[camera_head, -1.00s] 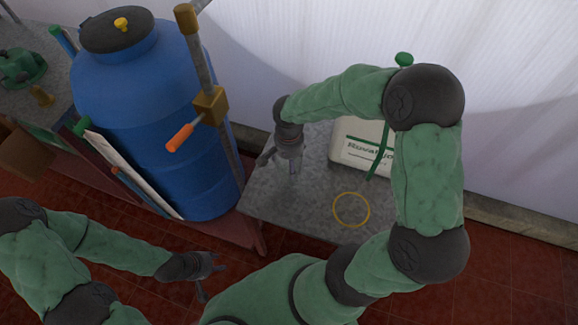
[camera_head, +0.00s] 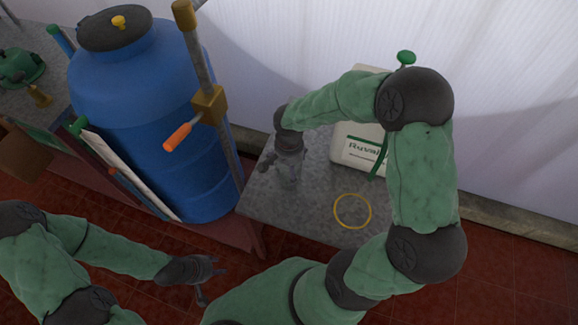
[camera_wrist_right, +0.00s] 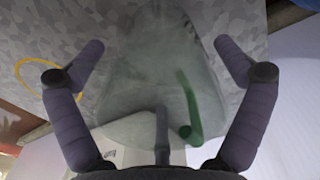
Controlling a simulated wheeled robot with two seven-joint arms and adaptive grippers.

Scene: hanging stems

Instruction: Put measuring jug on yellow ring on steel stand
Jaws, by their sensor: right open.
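The measuring jug (camera_wrist_right: 150,85) is a clear, greyish vessel in the right wrist view, standing on the speckled grey top of the steel stand (camera_head: 315,218). My right gripper (camera_wrist_right: 162,47) is open, with one finger on each side of the jug, and I see no clear contact. In the head view my right gripper (camera_head: 285,168) is over the stand's left part, and the jug is hard to make out there. The yellow ring (camera_head: 352,227) lies flat on the stand, right of the gripper and nearer the front. My left gripper (camera_head: 208,271) is open and empty, low at the left.
A white canister (camera_head: 358,152) with a green band stands at the back of the stand, partly behind my right arm. A large blue barrel (camera_head: 150,110) and a post with an orange handle (camera_head: 177,138) stand left. The stand's top around the ring is clear.

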